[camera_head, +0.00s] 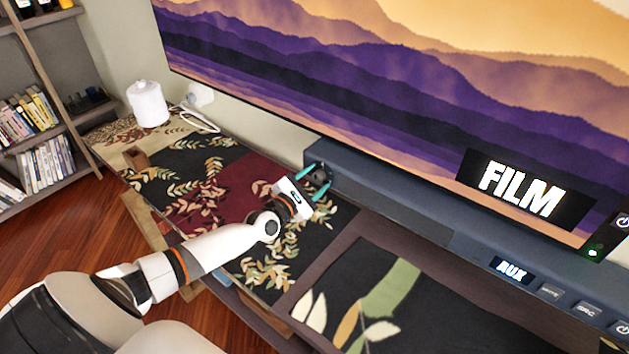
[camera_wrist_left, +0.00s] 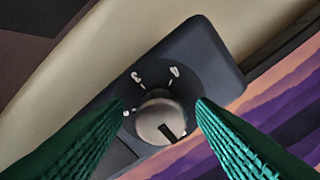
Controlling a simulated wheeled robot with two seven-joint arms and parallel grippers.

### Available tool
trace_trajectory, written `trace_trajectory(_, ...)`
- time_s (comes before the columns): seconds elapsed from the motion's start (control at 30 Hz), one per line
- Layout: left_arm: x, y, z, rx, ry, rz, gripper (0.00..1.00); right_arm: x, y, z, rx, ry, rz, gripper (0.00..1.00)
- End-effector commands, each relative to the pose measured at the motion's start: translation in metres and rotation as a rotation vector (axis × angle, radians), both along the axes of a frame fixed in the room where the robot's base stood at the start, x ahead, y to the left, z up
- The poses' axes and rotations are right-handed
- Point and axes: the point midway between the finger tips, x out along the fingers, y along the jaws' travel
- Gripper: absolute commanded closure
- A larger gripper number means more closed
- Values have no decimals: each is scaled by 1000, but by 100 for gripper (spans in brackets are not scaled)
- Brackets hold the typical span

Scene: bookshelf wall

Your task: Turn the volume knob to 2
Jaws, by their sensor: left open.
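The volume knob (camera_wrist_left: 159,114) is a round grey knob with a dark pointer mark toward its lower right in the left wrist view. It sits on a dark dial plate (camera_wrist_left: 190,88) with small white marks above and left of it, too blurred to read surely. My left gripper (camera_head: 317,181) is open at the left end of the dark soundbar (camera_head: 385,198). In the left wrist view its green ridged fingers stand on either side of the knob; I cannot tell whether they touch it. My right gripper is not in view.
A large screen (camera_head: 400,100) hangs just above the soundbar, with a FILM label (camera_head: 522,190) on it. The soundbar shows an AUX display (camera_head: 511,270) and buttons at right. A patterned cabinet top (camera_head: 225,185) lies below.

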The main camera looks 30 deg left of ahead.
Motion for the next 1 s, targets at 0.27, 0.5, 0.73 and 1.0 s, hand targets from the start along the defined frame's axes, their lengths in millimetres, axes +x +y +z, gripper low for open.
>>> trace_trajectory(0.27, 1, 0, 0, 0, 0, 0, 49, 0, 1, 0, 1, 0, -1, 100)
trace_trajectory(0.5, 1, 0, 0, 0, 0, 0, 87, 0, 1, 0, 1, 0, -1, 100)
trace_trajectory(0.73, 1, -1, 0, 10, 0, -1, 94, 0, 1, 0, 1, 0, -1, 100)
trace_trajectory(1.0, 1, -1, -1, 113, -9, 0, 94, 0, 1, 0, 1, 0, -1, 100)
